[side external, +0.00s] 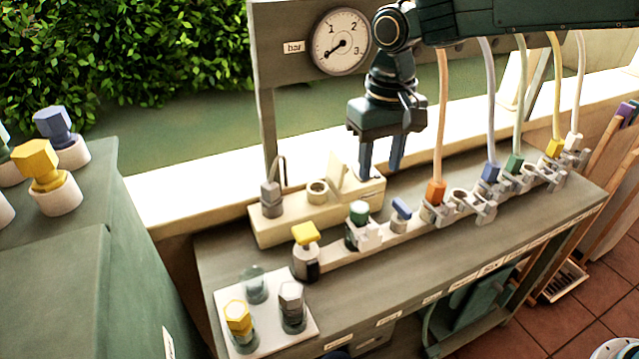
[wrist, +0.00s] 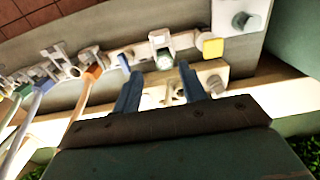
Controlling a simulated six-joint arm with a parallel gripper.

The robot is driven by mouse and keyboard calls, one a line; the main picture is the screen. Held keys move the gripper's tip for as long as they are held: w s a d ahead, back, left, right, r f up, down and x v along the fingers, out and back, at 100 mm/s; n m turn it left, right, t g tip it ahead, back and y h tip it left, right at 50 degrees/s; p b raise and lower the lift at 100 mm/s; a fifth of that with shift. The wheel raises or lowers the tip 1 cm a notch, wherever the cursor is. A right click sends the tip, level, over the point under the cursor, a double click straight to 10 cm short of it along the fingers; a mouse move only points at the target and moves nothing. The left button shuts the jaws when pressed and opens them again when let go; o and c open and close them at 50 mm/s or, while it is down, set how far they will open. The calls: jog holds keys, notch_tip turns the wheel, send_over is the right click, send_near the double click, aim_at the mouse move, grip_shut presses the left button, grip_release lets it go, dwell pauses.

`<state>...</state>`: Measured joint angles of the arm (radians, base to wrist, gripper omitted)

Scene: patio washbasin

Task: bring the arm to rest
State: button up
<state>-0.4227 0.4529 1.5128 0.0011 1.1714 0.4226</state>
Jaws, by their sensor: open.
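My gripper (side external: 381,166) hangs from the dark green arm above the back of the grey bench. Its two blue fingers point down and stand apart, with nothing between them. In the wrist view my gripper (wrist: 158,84) shows both fingers spread, with the cream block (wrist: 210,72) beyond them. In the side view the cream block (side external: 283,232) sits on the bench below and left of the fingers. It carries a grey plug and a round socket. The fingers look clear of everything in the side view.
A rail holds a yellow-topped valve (side external: 306,236), a green cap (side external: 358,211), a blue handle (side external: 401,208) and an orange connector (side external: 436,191) with a hose. More coloured hoses rise at right. A pressure gauge (side external: 341,41) stands behind. A white plate (side external: 303,335) holds coloured fittings at front left.

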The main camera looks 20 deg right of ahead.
jog(key=shift+d, duration=0.1)
jog(key=s+d+r+t, duration=0.3)
jog(key=s+d+r, duration=0.6)
jog(key=s+d, duration=0.3)
jog(key=s+d+f+t, duration=0.1)
jog(key=s+d, duration=0.3)
jog(key=s, duration=0.3)
jog(key=s+d+f+t, duration=0.1)
jog(key=s+d+f, duration=0.1)
jog(key=s, duration=0.5)
jog(key=shift+s+d+t, duration=0.3)
jog(key=shift+s+d, duration=0.05)
jog(key=shift+d, duration=0.55)
